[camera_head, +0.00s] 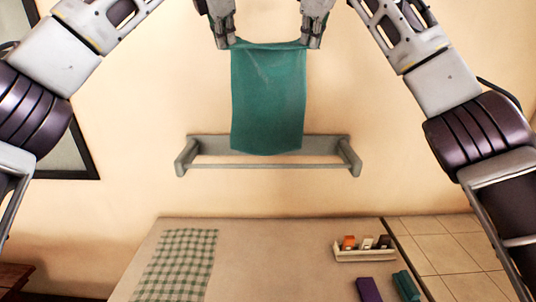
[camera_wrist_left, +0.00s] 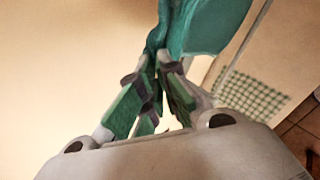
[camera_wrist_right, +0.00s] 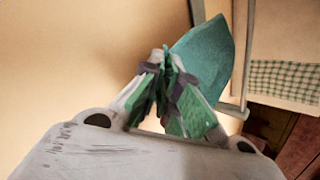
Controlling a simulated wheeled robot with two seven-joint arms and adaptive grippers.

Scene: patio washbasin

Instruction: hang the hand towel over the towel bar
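A teal hand towel (camera_head: 268,100) hangs spread out between my two grippers in the head view. My left gripper (camera_head: 228,42) is shut on its upper left corner, and my right gripper (camera_head: 312,42) is shut on its upper right corner. The wrist views show the cloth pinched between the fingers, in the left wrist view (camera_wrist_left: 158,58) and the right wrist view (camera_wrist_right: 168,62). The grey towel bar (camera_head: 225,165) is fixed to the wall below the grippers. The towel's lower edge overlaps the bar's backplate in the picture, just above the front rod. I cannot tell whether they touch.
A counter (camera_head: 270,260) lies below the bar. On it are a green checkered cloth (camera_head: 178,262), a small tray (camera_head: 364,256) holding small items, a purple item (camera_head: 369,289) and a rolled teal item (camera_head: 406,286). A dark-framed panel (camera_head: 70,150) is on the left wall.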

